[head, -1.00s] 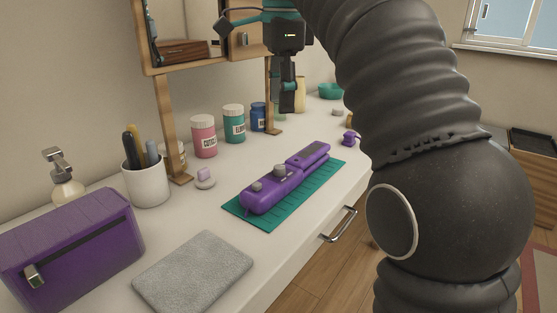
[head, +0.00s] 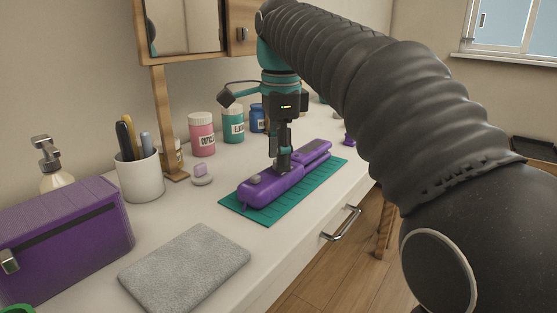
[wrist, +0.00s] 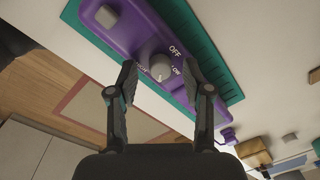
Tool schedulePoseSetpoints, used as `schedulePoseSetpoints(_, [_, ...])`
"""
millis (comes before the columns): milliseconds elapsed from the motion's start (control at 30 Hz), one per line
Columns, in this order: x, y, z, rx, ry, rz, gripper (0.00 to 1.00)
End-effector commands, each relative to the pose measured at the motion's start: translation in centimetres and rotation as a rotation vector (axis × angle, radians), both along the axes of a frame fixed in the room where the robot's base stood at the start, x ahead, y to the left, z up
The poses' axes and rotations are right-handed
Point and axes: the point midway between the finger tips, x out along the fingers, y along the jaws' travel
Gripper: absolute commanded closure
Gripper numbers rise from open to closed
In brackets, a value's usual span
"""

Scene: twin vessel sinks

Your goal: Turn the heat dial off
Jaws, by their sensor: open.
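A purple hair tool (head: 262,190) lies on a teal mat (head: 325,182) on the counter. In the wrist view its grey dial (wrist: 160,67) sits beside a white "OFF" mark, with smaller labels around it that are hard to read. The dial's light pointer line appears turned away from "OFF". My gripper (wrist: 159,76) is open, with one fingertip on each side of the dial; contact cannot be told. In the head view my gripper (head: 281,161) is down over the tool and hides the dial.
Pink (head: 201,136), teal (head: 233,124) and blue jars stand behind the tool. A grey cloth (head: 185,268), purple case (head: 70,235) and white cup (head: 140,178) are at left. A mirror post (head: 163,115) stands behind. The counter's front edge is close.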

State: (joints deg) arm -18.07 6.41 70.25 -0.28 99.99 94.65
Motion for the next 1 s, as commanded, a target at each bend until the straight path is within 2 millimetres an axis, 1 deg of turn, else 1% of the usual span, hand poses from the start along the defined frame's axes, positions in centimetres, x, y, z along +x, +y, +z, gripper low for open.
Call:
schedulePoseSetpoints(100, [0.00, -0.01, -0.41, 0.000, 0.000, 0.000, 0.50])
schedulePoseSetpoints(333, [0.02, -0.01, -0.44, 0.000, 0.000, 0.000, 0.50])
schedulePoseSetpoints(367, [0.03, 0.00, -0.44, 0.000, 0.000, 0.000, 0.53])
schedulePoseSetpoints(400, [0.03, 0.00, -0.44, 0.000, 0.000, 0.000, 0.62])
schedulePoseSetpoints(467, [0.03, 0.00, -0.43, 0.000, 0.000, 0.000, 0.78])
schedulePoseSetpoints(500, [0.03, 0.00, -0.43, 0.000, 0.000, 0.000, 0.88])
schedulePoseSetpoints(533, [0.03, 0.01, -0.44, 0.000, 0.000, 0.000, 0.95])
schedulePoseSetpoints(567, [0.03, 0.01, -0.44, 0.000, 0.000, 0.000, 1.00])
schedulePoseSetpoints(833, [0.02, 0.01, -0.39, 0.000, 0.001, 0.011, 1.00])
schedulePoseSetpoints(1000, [0.05, 0.00, -0.24, 0.000, 0.000, 0.063, 1.00])
